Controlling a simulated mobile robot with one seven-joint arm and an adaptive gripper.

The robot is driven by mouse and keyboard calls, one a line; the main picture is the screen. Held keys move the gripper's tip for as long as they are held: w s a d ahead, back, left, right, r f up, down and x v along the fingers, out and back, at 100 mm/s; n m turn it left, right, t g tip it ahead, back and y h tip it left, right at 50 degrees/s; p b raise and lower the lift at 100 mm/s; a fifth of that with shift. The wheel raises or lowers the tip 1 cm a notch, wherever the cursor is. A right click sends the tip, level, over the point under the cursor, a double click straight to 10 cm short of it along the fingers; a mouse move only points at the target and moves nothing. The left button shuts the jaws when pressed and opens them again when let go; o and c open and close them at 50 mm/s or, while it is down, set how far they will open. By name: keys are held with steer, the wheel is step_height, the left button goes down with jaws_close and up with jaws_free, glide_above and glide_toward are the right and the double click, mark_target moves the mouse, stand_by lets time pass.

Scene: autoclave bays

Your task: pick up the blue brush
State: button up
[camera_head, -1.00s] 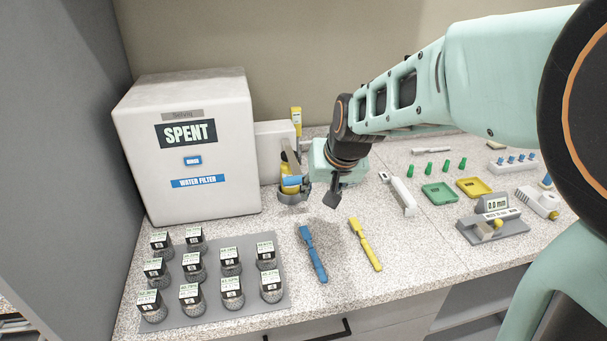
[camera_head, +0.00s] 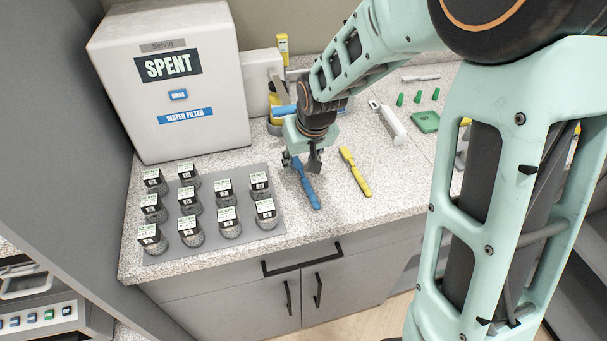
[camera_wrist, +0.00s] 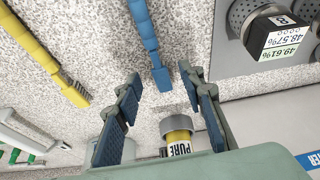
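The blue brush (camera_head: 309,190) lies on the speckled counter, its far end close under my gripper (camera_head: 302,167) in the head view. In the wrist view the blue brush (camera_wrist: 150,40) runs down from the top edge, its end just beyond the space between the fingertips. My gripper (camera_wrist: 158,80) has its two fingers spread apart with nothing between them. It is above the counter, and I cannot tell the exact height. The yellow brush (camera_head: 355,172) lies to the right of the blue one, apart from it.
A grey mat (camera_head: 270,228) with several labelled jars lies to the left. The white SPENT water filter box (camera_head: 215,110) stands behind it. A yellow bottle labelled PURE (camera_wrist: 178,136) shows below the fingers in the wrist view. A white tool (camera_head: 393,124) and green tray (camera_head: 426,122) lie to the right.

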steer(key=shift+x, duration=1.05)
jaws_close()
steer(key=shift+r, duration=0.1)
